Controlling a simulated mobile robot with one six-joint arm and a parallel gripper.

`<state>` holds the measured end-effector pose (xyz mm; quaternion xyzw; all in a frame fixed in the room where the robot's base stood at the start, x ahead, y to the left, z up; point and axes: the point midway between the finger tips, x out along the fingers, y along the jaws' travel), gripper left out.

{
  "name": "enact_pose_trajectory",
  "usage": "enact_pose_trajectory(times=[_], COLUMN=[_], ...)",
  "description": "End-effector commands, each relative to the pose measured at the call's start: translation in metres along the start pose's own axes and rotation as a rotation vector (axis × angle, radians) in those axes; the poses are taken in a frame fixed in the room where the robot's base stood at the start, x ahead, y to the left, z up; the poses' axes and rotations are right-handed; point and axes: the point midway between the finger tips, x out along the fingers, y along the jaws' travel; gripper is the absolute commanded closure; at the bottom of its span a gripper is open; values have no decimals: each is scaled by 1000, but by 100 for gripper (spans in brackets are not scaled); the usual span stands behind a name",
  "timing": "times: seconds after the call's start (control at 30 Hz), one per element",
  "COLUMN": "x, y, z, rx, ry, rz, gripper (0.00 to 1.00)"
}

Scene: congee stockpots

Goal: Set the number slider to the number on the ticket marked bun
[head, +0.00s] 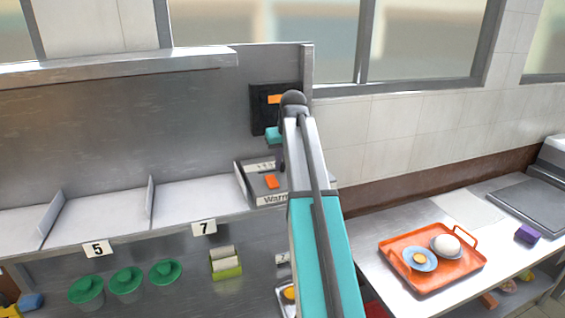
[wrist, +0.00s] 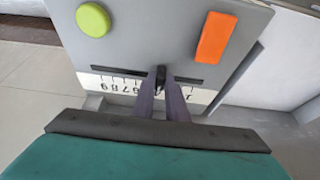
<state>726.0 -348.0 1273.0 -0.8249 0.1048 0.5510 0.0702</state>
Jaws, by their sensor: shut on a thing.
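The number slider panel (wrist: 150,40) fills the top of the wrist view, with its number strip (wrist: 120,84) appearing upside down. My gripper (wrist: 161,88) is shut on the dark slider knob (wrist: 160,73) in the slot. In the head view the slider box (head: 244,183) has a label starting "Warm", partly behind my arm. Number tickets 5 (head: 97,249) and 7 (head: 204,228) hang on the shelf edge. I see no readable word "bun" on either.
The panel also has a green round button (wrist: 93,19) and an orange button (wrist: 216,37). A black wall unit (head: 258,115) is behind my gripper. Green-lidded containers (head: 126,280) hang below the shelf.

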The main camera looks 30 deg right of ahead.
Motion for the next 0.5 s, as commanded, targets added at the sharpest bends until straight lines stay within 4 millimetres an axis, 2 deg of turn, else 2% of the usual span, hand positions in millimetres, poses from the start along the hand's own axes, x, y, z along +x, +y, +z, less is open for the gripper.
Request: enact_pose_trajectory(times=[0.2,0.5], x=[1,0], y=[19,20], z=[0,0], rx=[1,0], ry=[0,-1], rz=[1,0], gripper=[100,100])
